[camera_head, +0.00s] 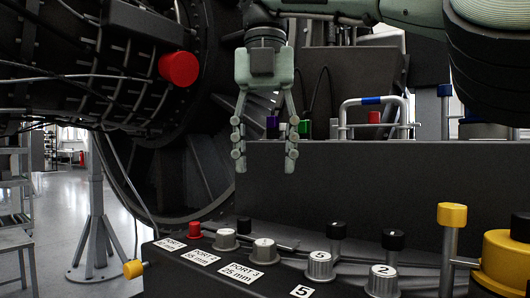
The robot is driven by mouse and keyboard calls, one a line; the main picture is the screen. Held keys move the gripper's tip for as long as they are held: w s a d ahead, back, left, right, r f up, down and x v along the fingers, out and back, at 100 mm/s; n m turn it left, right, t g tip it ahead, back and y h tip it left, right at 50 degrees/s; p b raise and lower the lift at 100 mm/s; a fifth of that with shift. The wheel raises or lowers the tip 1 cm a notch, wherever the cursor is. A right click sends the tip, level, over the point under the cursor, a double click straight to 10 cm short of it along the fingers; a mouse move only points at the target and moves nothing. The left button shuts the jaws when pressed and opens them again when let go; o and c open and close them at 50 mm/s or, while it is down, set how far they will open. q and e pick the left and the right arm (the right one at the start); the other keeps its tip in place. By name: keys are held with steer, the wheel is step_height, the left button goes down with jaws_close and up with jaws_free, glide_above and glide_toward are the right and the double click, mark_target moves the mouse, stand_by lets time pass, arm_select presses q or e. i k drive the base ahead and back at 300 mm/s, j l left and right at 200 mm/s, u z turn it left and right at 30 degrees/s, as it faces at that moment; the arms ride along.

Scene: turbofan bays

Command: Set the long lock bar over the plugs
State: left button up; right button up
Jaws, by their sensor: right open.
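My right gripper (265,158) hangs fingers down in the upper middle, in front of a dark box. Its two fingers are apart with nothing between them. Below it, a dark sloping panel (190,275) carries plugs in a row: a small red one (195,230), grey round ones (226,239) and (263,248), and grey ribbed knobs marked 5 (319,266) and 2 (383,280). A pale tubular bar with a blue band (372,101) stands behind the dark box's top edge. I cannot tell whether it is the long lock bar. My left gripper is not seen.
A yellow-capped post (452,215) and a large yellow knob (505,262) stand at the right. Black-capped pegs (337,231) rise behind the knobs. The engine with a red cap (178,68) fills the upper left. A grey stand (95,220) is on the floor.

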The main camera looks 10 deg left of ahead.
mark_target(243, 231)
steer(key=k, duration=1.5)
